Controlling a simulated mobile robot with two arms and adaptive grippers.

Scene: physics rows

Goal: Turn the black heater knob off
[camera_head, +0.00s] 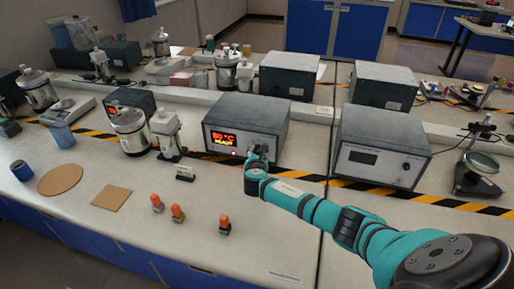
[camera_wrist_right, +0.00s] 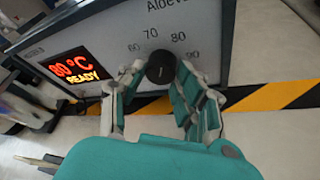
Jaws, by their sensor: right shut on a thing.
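The heater is a grey box (camera_head: 250,110) with a lit display (camera_head: 222,139) that reads 80 °C READY in orange and red; the display (camera_wrist_right: 75,68) also shows in the right wrist view. Its black round knob (camera_wrist_right: 160,68) sits on the front panel with the numbers 60, 70, 80 and 90 around it. My right gripper (camera_head: 257,156) is at the heater's front and hides the knob in the head view. In the wrist view its two fingers (camera_wrist_right: 162,72) are shut on the knob, one on each side. My left gripper is not in view.
A second grey box (camera_head: 380,147) with a dark display stands right of the heater. Metal canisters (camera_head: 131,130) stand to the left. Black-yellow tape (camera_head: 300,174) crosses the bench.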

